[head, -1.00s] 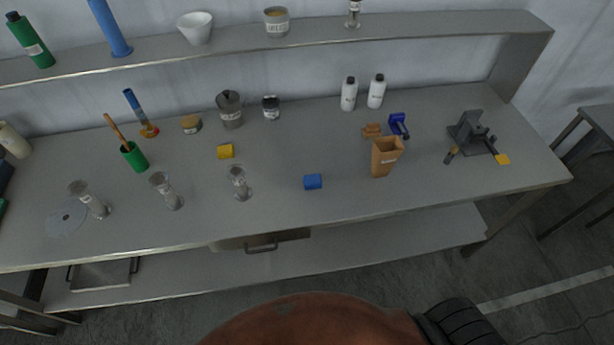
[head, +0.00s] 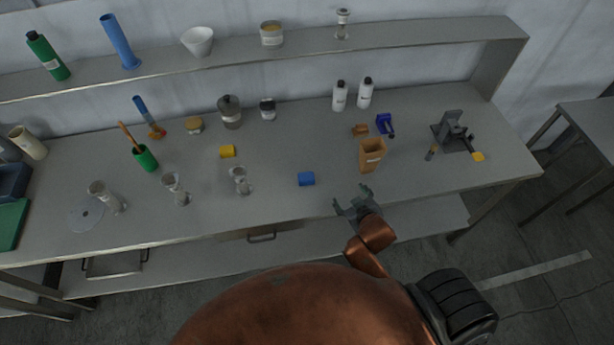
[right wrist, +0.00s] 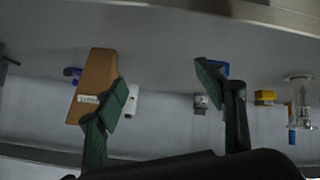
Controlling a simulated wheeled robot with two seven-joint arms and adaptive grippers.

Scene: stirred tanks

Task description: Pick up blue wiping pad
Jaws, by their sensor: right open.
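The blue wiping pad (head: 306,179) lies flat on the grey bench (head: 270,205) near its front edge. My right gripper (head: 352,198) is open and empty at the bench's front edge, to the right of the pad and apart from it. In the right wrist view the two open fingers (right wrist: 168,85) show with nothing between them. The blue pad (right wrist: 222,68) shows there beyond the right-hand finger, which hides part of it. My left gripper is not in view.
Two white bottles (head: 352,95) stand at the back. The bench around the blue pad is clear.

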